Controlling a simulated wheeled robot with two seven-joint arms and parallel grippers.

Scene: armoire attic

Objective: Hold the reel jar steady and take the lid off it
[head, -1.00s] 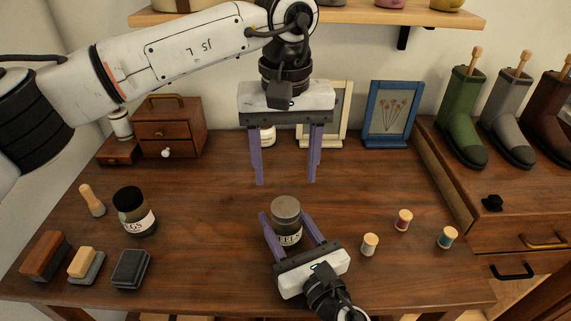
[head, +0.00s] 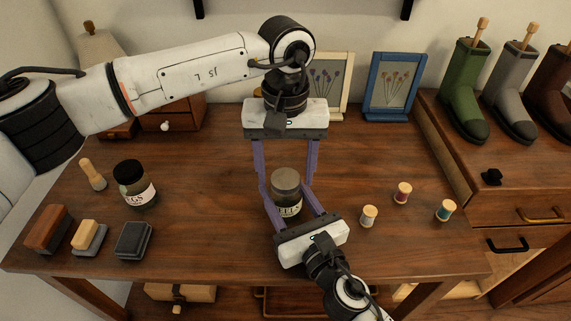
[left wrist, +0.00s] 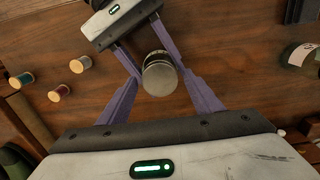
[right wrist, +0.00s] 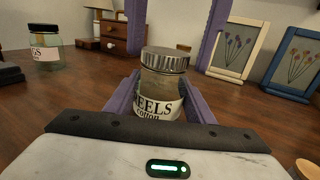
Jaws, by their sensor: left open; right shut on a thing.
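The reel jar (head: 287,207) stands upright on the wooden table, its white label reading "REELS" in the right wrist view (right wrist: 158,107). Its grey metal lid (right wrist: 165,60) sits on top; the lid also shows from above in the left wrist view (left wrist: 160,78). My right gripper (head: 286,190) is shut on the jar's body from the front, one finger on each side. My left gripper (head: 285,178) points down from above and behind, open. Its purple fingers are spread either side of the lid, with gaps, apparently not touching it.
A dark-lidded jar (head: 134,184) and several brushes and pads (head: 90,238) are on the left. Thread spools (head: 403,193) are at right. Framed flower pictures (head: 394,86) and a small drawer box (head: 170,116) stand at the back. Boots (head: 463,90) stand on the right-hand cabinet.

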